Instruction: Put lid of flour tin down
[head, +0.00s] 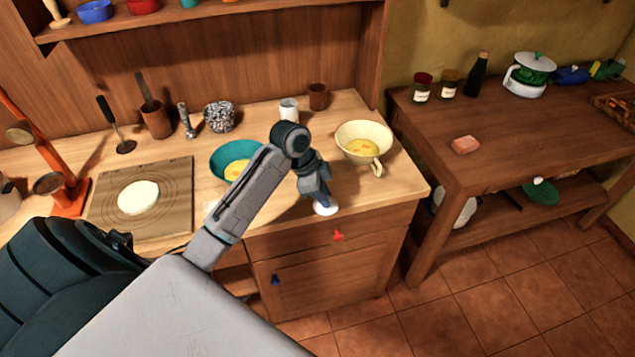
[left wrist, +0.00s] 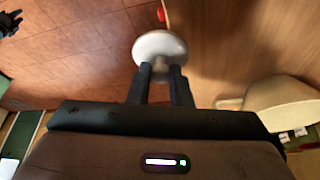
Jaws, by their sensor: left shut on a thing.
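My left gripper (head: 322,196) is shut on a small round white lid (head: 325,209), near the counter's (head: 385,193) front edge. In the left wrist view the lid (left wrist: 160,44) sits between the tips of the two dark fingers (left wrist: 161,70). I cannot tell whether the lid touches the counter.
A cream bowl with a handle (head: 376,133) stands right of my gripper, and a teal bowl (head: 222,155) is partly behind my arm. A board with dough (head: 105,220) lies at left. Some counter near the gripper is bare.

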